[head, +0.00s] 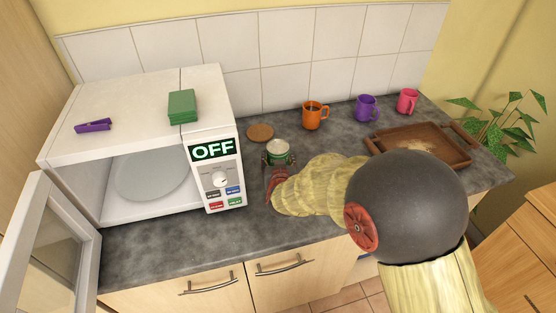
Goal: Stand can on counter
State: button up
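A can (279,148) with a silver top and a green band is upright at the middle of the grey counter (240,223), just right of the microwave. My gripper (278,160) reaches it from the front, with a dark finger at each side of the can. The fingers appear closed against it. My gripper's red part and my arm hide the can's lower front, so I cannot tell whether its base touches the counter.
A microwave (160,128) with its door open stands at left, with a green block (183,105) and a purple clip (94,126) on top. Behind the can are a round cork coaster (260,132) and an orange mug (313,115). Purple (366,107) and pink (407,101) mugs and a wooden tray (452,158) are right.

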jog(key=shift+f, duration=0.15)
jog(key=o, duration=1.5)
jog(key=shift+o, duration=0.6)
